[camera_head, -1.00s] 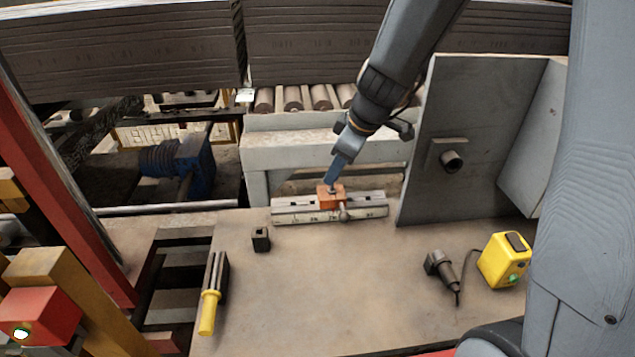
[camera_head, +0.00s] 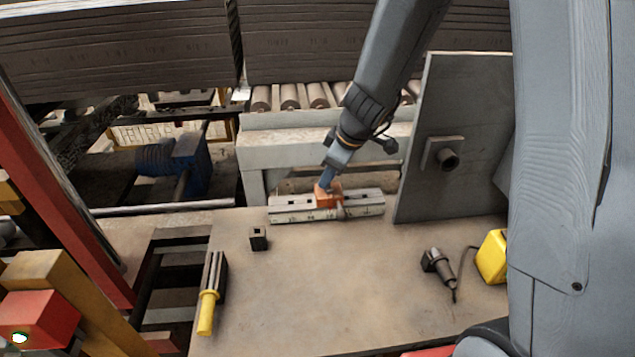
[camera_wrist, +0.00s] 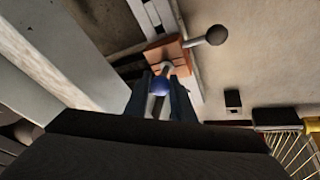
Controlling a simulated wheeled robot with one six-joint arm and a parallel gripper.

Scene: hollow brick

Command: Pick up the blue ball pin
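The blue ball pin (camera_wrist: 160,85) shows in the wrist view as a round blue head on a pale stem. Its stem stands at an orange block (camera_wrist: 168,57). In the head view this orange block (camera_head: 328,197) sits on a grey slotted rail (camera_head: 365,204) on the table; the blue head is hidden there. My gripper (camera_head: 326,181) points down just above the block. In the wrist view the two fingers of my gripper (camera_wrist: 161,79) lie on either side of the blue head. I cannot tell whether they touch it.
A ball-ended lever (camera_wrist: 216,35) sticks out from the block. An upright grey plate (camera_head: 430,100) stands right of the rail. A small black block (camera_head: 258,239), a yellow-handled tool (camera_head: 206,312), a dark tool (camera_head: 438,268) and a yellow box (camera_head: 492,257) surround clear tabletop.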

